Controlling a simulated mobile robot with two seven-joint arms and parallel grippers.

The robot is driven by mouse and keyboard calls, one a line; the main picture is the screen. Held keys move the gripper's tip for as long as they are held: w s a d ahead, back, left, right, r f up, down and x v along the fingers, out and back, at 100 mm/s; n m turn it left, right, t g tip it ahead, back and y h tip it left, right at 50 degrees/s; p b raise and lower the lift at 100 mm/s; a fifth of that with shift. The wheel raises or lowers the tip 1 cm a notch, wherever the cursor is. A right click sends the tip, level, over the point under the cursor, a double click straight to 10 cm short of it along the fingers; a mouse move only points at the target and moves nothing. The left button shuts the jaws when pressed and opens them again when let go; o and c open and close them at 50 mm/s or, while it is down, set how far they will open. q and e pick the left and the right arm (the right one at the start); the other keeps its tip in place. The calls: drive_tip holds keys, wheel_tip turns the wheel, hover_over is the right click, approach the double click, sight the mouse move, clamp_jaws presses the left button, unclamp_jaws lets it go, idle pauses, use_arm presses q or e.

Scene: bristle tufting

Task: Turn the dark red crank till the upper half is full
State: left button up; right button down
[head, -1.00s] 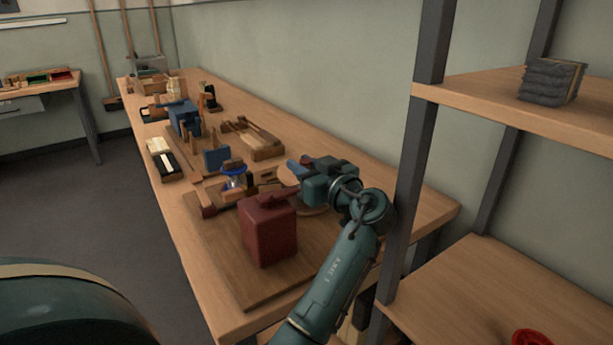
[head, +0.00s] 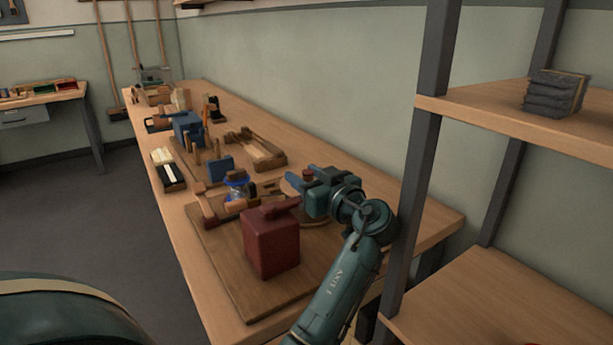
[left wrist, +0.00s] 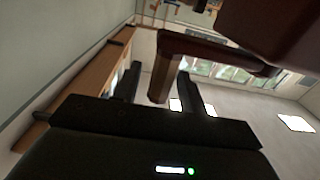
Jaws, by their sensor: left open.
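The dark red block-shaped housing (head: 270,245) stands on a brown board at the near end of the bench. The dark red crank (head: 274,209) lies across its top, its arm pointing right toward my left gripper (head: 303,186). In the left wrist view the crank arm (left wrist: 215,50) comes from the right, and its handle (left wrist: 165,78) sits between the two black fingers of my left gripper (left wrist: 160,88). The fingers are open, with a gap showing beside the handle. The upper half named in the task cannot be made out. My right gripper is not in view.
A round wooden disc (head: 315,222) lies partly under my left gripper. A blue device (head: 187,127) is farther back. A shelf post (head: 418,150) rises close to the right of my arm.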

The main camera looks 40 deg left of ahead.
use_arm(q)
drive_tip(key=v, duration=0.7)
drive_tip(key=shift+d+b, duration=0.3)
drive_tip(key=shift+b, duration=0.1)
drive_tip(key=shift+c, duration=0.2)
